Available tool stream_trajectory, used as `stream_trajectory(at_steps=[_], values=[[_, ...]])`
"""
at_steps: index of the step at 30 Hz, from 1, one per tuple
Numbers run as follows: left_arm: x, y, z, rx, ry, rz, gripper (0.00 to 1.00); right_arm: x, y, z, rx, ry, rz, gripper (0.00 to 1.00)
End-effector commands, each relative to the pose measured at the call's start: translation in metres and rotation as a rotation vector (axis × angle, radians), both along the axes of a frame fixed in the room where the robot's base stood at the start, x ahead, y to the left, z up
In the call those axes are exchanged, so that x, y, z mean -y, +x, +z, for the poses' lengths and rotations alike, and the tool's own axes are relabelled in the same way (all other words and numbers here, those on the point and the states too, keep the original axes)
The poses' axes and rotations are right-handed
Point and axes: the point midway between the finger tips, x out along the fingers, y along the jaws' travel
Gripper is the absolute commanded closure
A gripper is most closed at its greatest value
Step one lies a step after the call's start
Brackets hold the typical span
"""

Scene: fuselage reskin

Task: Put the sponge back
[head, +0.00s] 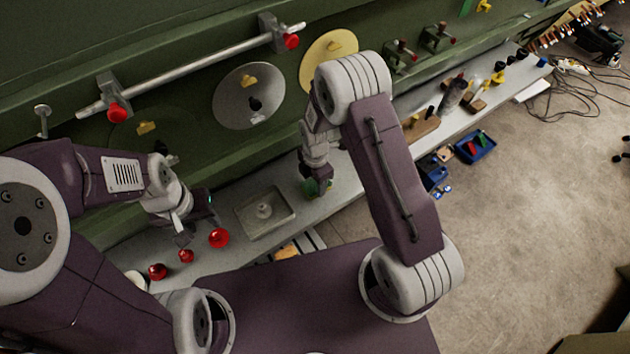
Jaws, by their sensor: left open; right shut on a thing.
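My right gripper (318,182) is above the pale bench, right of the shallow metal tray, and is shut on a small green thing (309,188). This looks like the sponge, mostly hidden by the fingers. I cannot tell whether it touches the bench. My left gripper (198,228) is open and empty, left of the tray, near several red knobs (218,238). The metal tray (284,221) holds a small pale knobbed piece (264,211) at its middle.
A green panel carries a long metal bar (190,68), a grey disc (235,97) and a yellow disc (318,58). Along the bench (345,180) to the right lie a brown block (420,130) and a dark cylinder (452,95). A blue bin (476,147) stands beyond the bench edge.

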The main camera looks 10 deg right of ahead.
Motion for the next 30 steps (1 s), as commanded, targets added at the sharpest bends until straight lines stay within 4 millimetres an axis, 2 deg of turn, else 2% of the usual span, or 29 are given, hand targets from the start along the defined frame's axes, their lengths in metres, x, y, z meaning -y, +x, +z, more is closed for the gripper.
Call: stream_trajectory(at_steps=[1,3,11,15,20,27,30], values=[[0.000,0.000,-0.002,0.000,0.000,0.000,0.58,0.000,0.000,-0.002,0.000,0.000,0.000,0.44],[0.000,0.000,-0.001,0.000,0.000,0.000,0.58,0.000,0.000,-0.001,0.000,0.000,0.000,0.25],[0.000,0.000,-0.001,0.000,0.000,0.000,0.58,0.000,0.000,-0.001,0.000,0.000,0.000,0.25],[0.000,0.000,-0.001,0.000,0.000,0.000,0.58,0.000,0.001,0.006,0.001,0.000,0.000,0.25],[0.000,0.000,-0.011,0.000,0.000,0.000,0.58,0.000,0.002,0.037,0.007,0.001,0.000,0.25],[0.000,0.000,-0.022,0.000,0.000,0.000,0.58,0.001,0.002,0.096,0.005,0.001,0.000,0.25],[0.000,0.000,-0.023,0.000,0.000,0.000,0.58,0.001,0.002,0.111,0.003,0.001,0.000,0.25]])
